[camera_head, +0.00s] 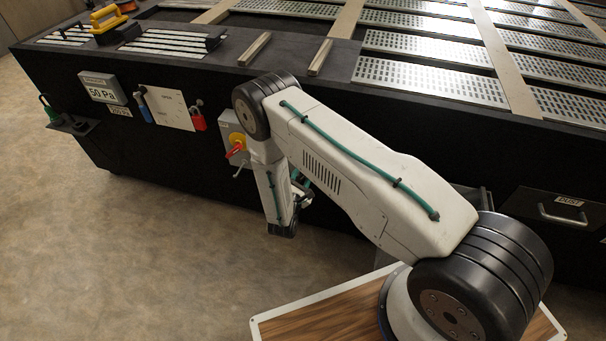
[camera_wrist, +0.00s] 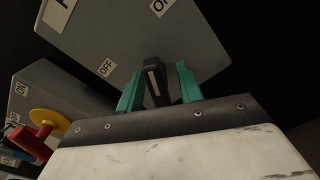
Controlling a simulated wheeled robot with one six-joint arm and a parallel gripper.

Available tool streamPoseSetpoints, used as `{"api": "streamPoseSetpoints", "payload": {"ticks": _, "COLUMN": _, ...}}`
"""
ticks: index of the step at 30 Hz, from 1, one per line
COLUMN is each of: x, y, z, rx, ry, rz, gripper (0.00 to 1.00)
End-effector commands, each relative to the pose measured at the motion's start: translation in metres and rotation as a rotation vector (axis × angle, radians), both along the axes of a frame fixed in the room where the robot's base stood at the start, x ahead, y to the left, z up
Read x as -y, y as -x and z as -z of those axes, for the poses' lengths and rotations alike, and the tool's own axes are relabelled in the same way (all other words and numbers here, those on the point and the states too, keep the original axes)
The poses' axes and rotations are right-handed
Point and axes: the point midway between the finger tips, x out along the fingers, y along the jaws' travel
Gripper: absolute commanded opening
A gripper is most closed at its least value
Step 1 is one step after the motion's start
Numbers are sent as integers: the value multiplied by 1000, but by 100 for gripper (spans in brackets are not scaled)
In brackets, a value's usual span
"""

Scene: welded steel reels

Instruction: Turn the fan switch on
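The fan switch is a grey box (camera_wrist: 125,40) in the wrist view, with a black lever (camera_wrist: 153,80) and OFF and ON labels. A dark letter on a white label is cut off at its top edge. My gripper (camera_wrist: 160,68) is open, with one teal finger on each side of the lever. Small gaps show between fingers and lever. The lever's lower end is hidden behind the gripper body, and I cannot tell its exact setting. In the head view, my arm hides this box, and only a little of my gripper's teal shows beside the wrist.
A second grey box with a yellow disc and red handle (camera_head: 236,148) is left of my wrist; its handle (camera_wrist: 32,138) is close to my gripper in the wrist view. A red padlock (camera_head: 198,121) and 50 Pa gauge (camera_head: 103,88) are further left. The floor in front is clear.

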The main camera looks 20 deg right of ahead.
Motion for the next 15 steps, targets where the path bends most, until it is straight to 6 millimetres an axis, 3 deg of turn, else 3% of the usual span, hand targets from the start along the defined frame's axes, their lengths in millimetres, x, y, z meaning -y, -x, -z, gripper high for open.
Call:
{"api": "streamPoseSetpoints", "payload": {"ticks": 9, "x": -32, "y": 43, "z": 0, "rx": -2, "ry": 2, "rz": -5, "gripper": 36}}
{"api": "streamPoseSetpoints", "payload": {"ticks": 15, "x": -41, "y": 56, "z": 0, "rx": -1, "ry": 2, "rz": -2, "gripper": 36}}
